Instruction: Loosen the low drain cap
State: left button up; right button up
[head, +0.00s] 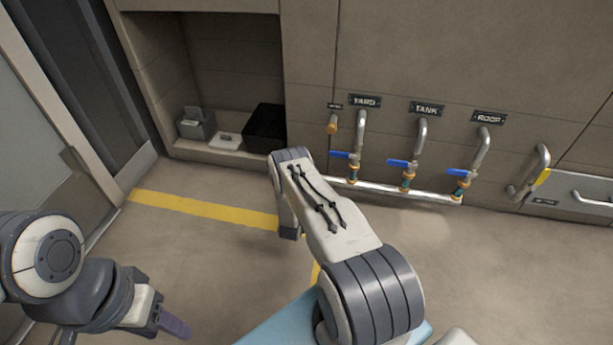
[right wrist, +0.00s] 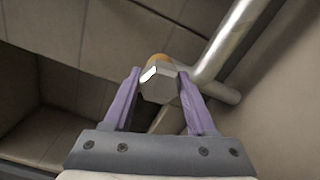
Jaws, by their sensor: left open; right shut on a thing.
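The drain cap (right wrist: 158,86) is a grey hexagonal cap with a brass-coloured ring behind it, at the end of a metal pipe (right wrist: 232,40) in the right wrist view. My right gripper (right wrist: 159,74) has its purple fingers on both sides of the cap and is shut on it. In the head view my right arm hides this gripper and the cap, near the left end of the low pipe (head: 400,191). My left gripper (head: 172,322) is open and empty at the lower left of the head view, away from the pipes.
Blue-handled valves (head: 402,164) stand on risers under the YARD, TANK and ROOF labels. A recess at the back left holds a black bin (head: 265,127) and a grey box (head: 196,124). A yellow line (head: 200,208) crosses the open floor.

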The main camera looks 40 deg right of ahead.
jog(key=shift+s+f, duration=0.1)
dwell(0.3)
jog(key=o, duration=1.4)
jog(key=shift+a, duration=0.1)
jog(key=p+v, duration=0.5)
jog(key=v, duration=0.5)
jog(key=shift+s+a, duration=0.1)
